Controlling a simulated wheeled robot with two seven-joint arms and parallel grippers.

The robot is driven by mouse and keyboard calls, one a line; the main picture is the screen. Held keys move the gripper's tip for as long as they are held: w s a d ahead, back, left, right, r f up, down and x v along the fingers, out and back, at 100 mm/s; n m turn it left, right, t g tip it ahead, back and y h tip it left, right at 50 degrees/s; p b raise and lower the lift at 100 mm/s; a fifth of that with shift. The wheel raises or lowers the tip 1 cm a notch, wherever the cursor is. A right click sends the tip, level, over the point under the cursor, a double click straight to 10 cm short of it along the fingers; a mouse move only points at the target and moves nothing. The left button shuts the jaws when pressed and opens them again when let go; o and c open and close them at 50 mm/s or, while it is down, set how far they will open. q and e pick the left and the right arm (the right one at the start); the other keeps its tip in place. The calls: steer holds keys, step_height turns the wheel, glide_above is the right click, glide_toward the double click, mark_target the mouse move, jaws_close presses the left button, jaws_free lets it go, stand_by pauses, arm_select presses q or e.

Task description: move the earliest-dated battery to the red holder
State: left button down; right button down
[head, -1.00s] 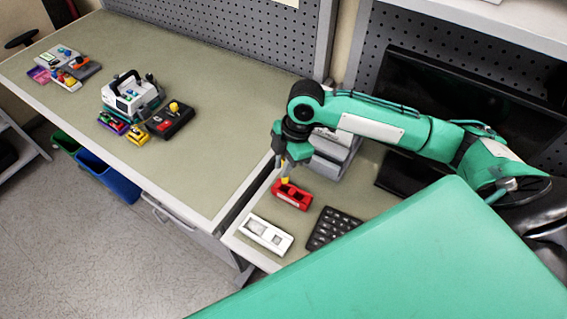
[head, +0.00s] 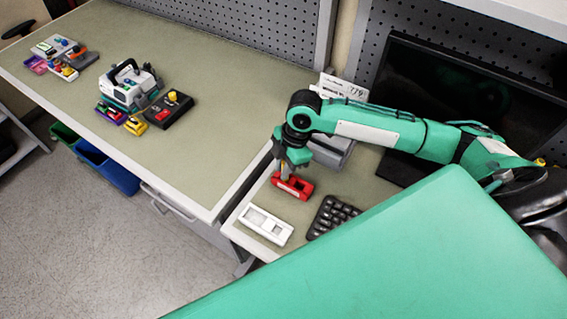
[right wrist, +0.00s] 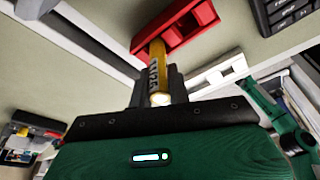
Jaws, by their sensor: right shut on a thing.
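My right gripper (head: 286,174) is at the left part of the red holder (head: 297,188) on the lower desk. In the right wrist view it is shut on a yellow battery (right wrist: 158,72) with dark lettering, whose far end meets the red holder (right wrist: 185,30). The battery stands lengthwise out of the jaws; I cannot tell whether it touches the holder's floor. In the head view the battery is mostly hidden by the fingers. My left gripper is not in view.
A white holder (head: 265,225) and a black keyboard (head: 333,217) lie close to the red holder. A grey device (head: 332,150) and a dark monitor (head: 470,95) stand behind. Trays (head: 60,55) sit at the bench's far left.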

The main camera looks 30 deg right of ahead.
steer(key=shift+f, duration=0.3)
stand_by(0.6)
steer(key=c, duration=1.2)
jaws_free()
steer(key=shift+c, duration=0.2)
steer(key=shift+r+p, duration=0.1)
steer(key=shift+p, duration=0.2)
steer(key=p+v, duration=1.3)
steer(key=shift+d+r, duration=0.15)
steer(key=shift+r, duration=0.1)
